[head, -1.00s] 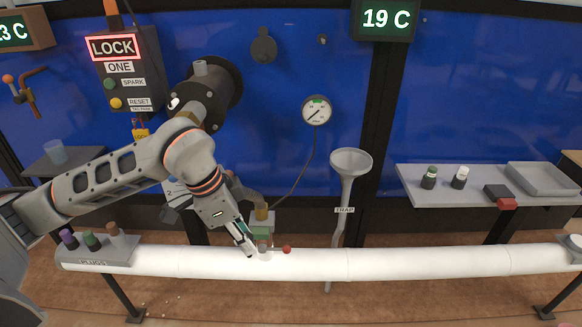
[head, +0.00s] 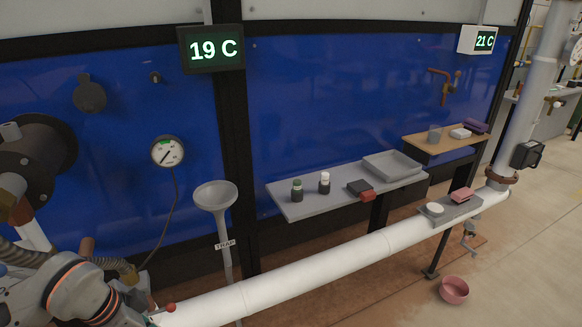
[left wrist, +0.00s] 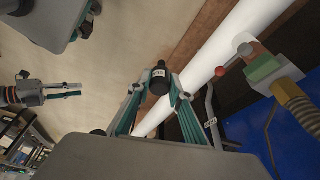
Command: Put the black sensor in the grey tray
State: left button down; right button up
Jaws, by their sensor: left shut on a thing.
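The grey tray (head: 393,165) lies at the right end of the grey shelf in the head view; it looks empty. In the left wrist view my left gripper (left wrist: 158,90) is shut on a small black cylinder with a white label, the black sensor (left wrist: 159,75). The sensor is held between the teal fingertips, beside the white pipe. In the head view my left arm is at the bottom left, and its fingertips are not clearly seen. My right gripper (left wrist: 80,90) shows at the left of the left wrist view, its two fingers apart with nothing between them.
The grey shelf (head: 300,207) also bears a green-capped bottle (head: 297,190), a white-capped bottle (head: 324,183) and a dark box with a red front (head: 361,189). A grey funnel (head: 216,195) stands left of it. The white pipe (head: 330,265) runs below the shelf.

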aim_at(395, 171)
jog(key=i+l+z, duration=0.35)
jog(key=i+l, duration=0.15)
jog(key=l, duration=0.25)
jog(key=i+l+z, duration=0.35)
jog(key=i+l, duration=0.25)
